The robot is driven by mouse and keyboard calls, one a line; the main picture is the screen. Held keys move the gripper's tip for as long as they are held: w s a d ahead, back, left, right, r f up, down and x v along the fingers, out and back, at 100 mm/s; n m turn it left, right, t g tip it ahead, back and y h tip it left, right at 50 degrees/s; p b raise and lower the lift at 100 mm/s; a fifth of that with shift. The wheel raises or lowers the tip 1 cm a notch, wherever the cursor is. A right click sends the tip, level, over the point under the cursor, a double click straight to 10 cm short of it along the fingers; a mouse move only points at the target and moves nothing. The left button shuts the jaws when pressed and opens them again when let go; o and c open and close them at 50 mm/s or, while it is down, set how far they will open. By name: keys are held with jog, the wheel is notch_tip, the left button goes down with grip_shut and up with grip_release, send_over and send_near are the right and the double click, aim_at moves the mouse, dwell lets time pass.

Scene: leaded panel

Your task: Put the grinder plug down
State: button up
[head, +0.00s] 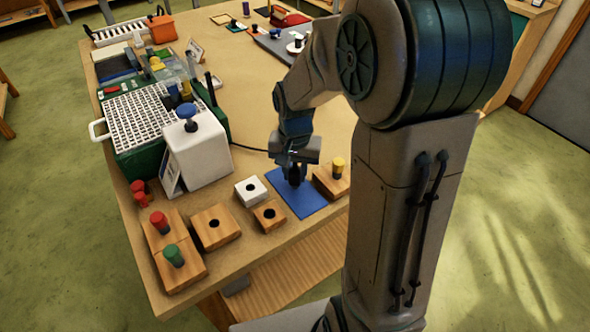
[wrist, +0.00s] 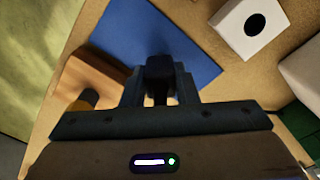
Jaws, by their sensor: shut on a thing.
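My gripper (head: 294,172) is over the blue mat (head: 312,203) near the table's front edge. Its fingers are closed around a dark plug, which shows between them in the wrist view (wrist: 159,72). The plug appears at or just above the mat; I cannot tell whether it touches. The blue mat spreads behind the plug in the wrist view (wrist: 198,45). A black cable (head: 250,148) runs across the table from behind the white box towards my gripper. The grinder (head: 150,118) seems to be the green unit with a white grid top.
A wooden block with a yellow knob (head: 338,167) stands close right of the mat. A white socket block (head: 251,190) and wooden socket blocks (head: 215,228) stand left. A white box (head: 196,150) with a blue knob is further left. The table behind my gripper is mostly clear.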

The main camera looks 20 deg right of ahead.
aim_at(295, 170)
jog(key=o, duration=1.1)
jog(key=shift+f, duration=0.1)
jog(key=shift+c, duration=0.2)
notch_tip(295, 170, up, 11)
jog(key=s+n+t, duration=0.3)
jog(key=s+n, duration=0.2)
jog(key=s, duration=0.9)
jog(key=shift+s+f, duration=0.35)
